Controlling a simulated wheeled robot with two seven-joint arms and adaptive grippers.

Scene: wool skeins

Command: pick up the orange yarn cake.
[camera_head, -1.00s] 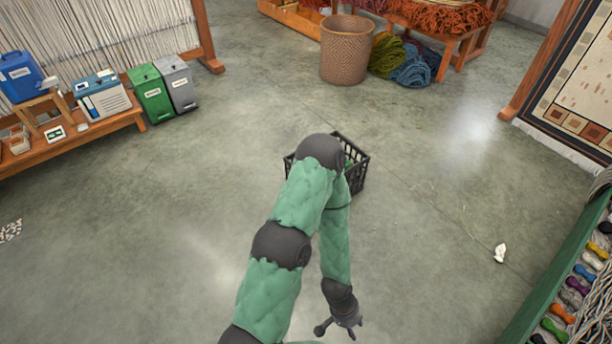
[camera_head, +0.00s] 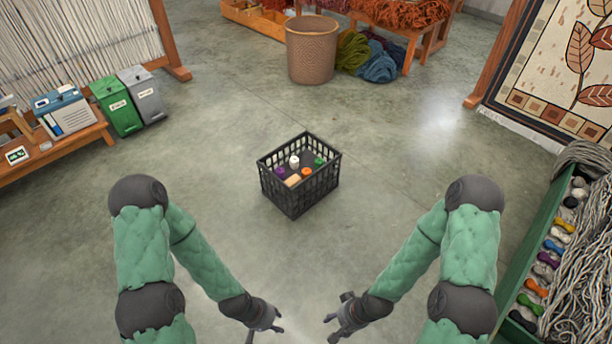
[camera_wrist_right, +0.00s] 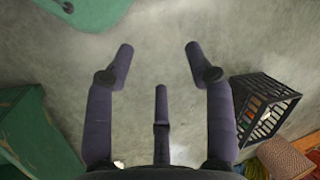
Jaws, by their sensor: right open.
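The orange yarn cake (camera_head: 306,172) is a small round orange thing inside a black slatted crate (camera_head: 318,193) that stands on the floor ahead of me. My left gripper (camera_head: 265,334) is low in the head view, in front of the crate and well apart from it, fingers spread and empty. My right gripper (camera_head: 332,327) is also low, right of the left one, open and empty. In the right wrist view its open fingers (camera_wrist_right: 158,58) have bare floor between them. The crate (camera_wrist_right: 262,110) shows at the right there, with the cake not clearly told apart.
Purple, white, green and tan things lie in the crate with the cake. A woven basket (camera_head: 312,50) and wool skeins stand behind. Bins (camera_head: 118,104) are at the left. A green-sided trough (camera_head: 524,235) of yarn is at the right. Floor around the crate is clear.

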